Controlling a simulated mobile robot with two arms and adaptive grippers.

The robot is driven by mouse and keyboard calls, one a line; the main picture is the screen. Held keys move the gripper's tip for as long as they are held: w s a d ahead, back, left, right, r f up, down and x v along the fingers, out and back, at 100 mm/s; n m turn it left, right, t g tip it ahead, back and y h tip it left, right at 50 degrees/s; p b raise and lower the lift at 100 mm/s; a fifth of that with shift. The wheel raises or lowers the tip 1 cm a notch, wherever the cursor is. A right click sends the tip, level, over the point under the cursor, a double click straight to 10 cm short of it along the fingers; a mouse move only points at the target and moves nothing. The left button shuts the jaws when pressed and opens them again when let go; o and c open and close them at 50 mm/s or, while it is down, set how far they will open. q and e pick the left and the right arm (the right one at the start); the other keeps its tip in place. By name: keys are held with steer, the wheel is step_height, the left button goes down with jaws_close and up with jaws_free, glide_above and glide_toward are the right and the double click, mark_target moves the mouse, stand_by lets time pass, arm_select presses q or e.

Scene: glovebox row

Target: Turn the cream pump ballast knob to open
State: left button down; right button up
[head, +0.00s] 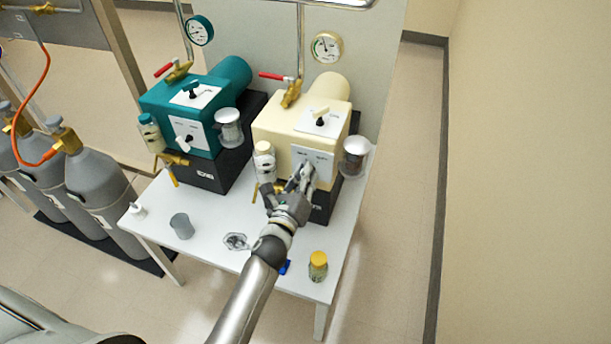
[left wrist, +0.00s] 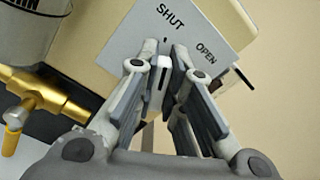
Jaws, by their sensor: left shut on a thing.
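The cream pump (head: 290,122) stands at the back right of the white table. Its front plate (head: 325,160) also shows in the left wrist view (left wrist: 205,30), with the words SHUT and OPEN and small tick marks. My left gripper (head: 303,172) reaches the front plate from below. In the left wrist view its fingertips (left wrist: 164,58) are closed on the ballast knob (left wrist: 163,62), just below SHUT and left of OPEN. The fingers hide most of the knob, so its exact pointing direction is unclear. My right gripper is not in view.
A second black knob (head: 320,122) sits on the cream pump's top. A teal pump (head: 180,105) stands to the left. Clear jars (head: 354,158) flank the cream pump. A yellow-lidded jar (head: 318,266) and a grey cup (head: 182,226) stand on the table (head: 210,262). Gas cylinders (head: 100,195) stand left.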

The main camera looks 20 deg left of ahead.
arm_select(q)
steer(key=shift+m, duration=0.3)
steer(key=shift+d+m, duration=0.15)
steer(key=shift+m, duration=2.45)
steer(key=c, duration=1.5)
jaws_free()
